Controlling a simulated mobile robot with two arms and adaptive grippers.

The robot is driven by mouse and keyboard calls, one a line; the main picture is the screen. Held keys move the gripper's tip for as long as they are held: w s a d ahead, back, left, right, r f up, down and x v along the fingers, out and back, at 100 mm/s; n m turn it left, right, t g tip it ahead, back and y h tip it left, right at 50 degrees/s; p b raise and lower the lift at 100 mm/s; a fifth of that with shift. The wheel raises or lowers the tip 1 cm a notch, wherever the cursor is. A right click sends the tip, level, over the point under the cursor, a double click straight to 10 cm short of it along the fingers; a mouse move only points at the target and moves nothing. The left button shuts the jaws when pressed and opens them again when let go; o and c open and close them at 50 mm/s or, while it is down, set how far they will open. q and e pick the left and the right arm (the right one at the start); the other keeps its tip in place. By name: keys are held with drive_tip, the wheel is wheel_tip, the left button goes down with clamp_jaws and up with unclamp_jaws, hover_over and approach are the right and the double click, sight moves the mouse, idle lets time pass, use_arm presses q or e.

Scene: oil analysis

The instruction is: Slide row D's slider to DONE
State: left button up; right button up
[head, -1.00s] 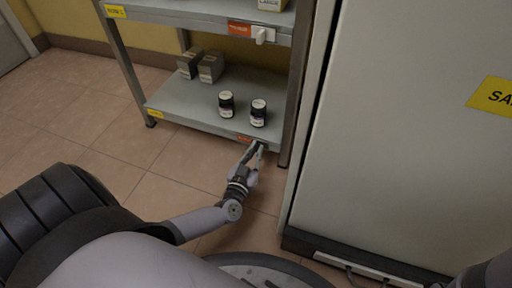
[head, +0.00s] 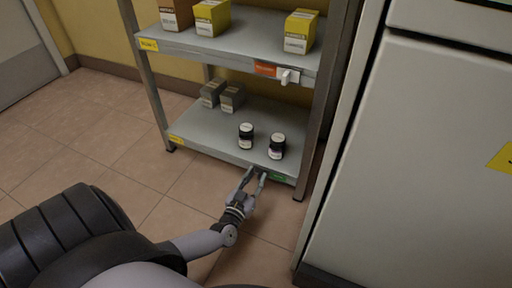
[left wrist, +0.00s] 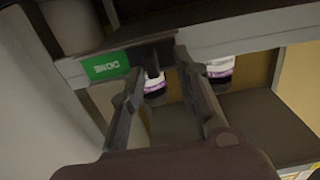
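The lower shelf's front edge carries a small dark slider (head: 261,171) with a green label (head: 278,177) showing to its right. In the left wrist view, which is turned over, the green label (left wrist: 106,65) has white letters that look like DONE, and the dark slider knob (left wrist: 152,62) sits beside it. My left gripper (head: 257,172) is at this edge. Its two fingers (left wrist: 158,68) stand apart, one on each side of the knob, with gaps showing. Contact cannot be told. My right gripper is not in view.
Two dark jars (head: 246,136) and two grey boxes (head: 232,97) stand on the lower shelf. A white cabinet (head: 420,150) stands close on the right.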

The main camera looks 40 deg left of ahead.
use_arm(q)
drive_tip(key=shift+d, duration=0.1)
drive_tip(key=v, duration=1.2)
drive_tip(key=shift+s+f, duration=0.1)
idle(0.3)
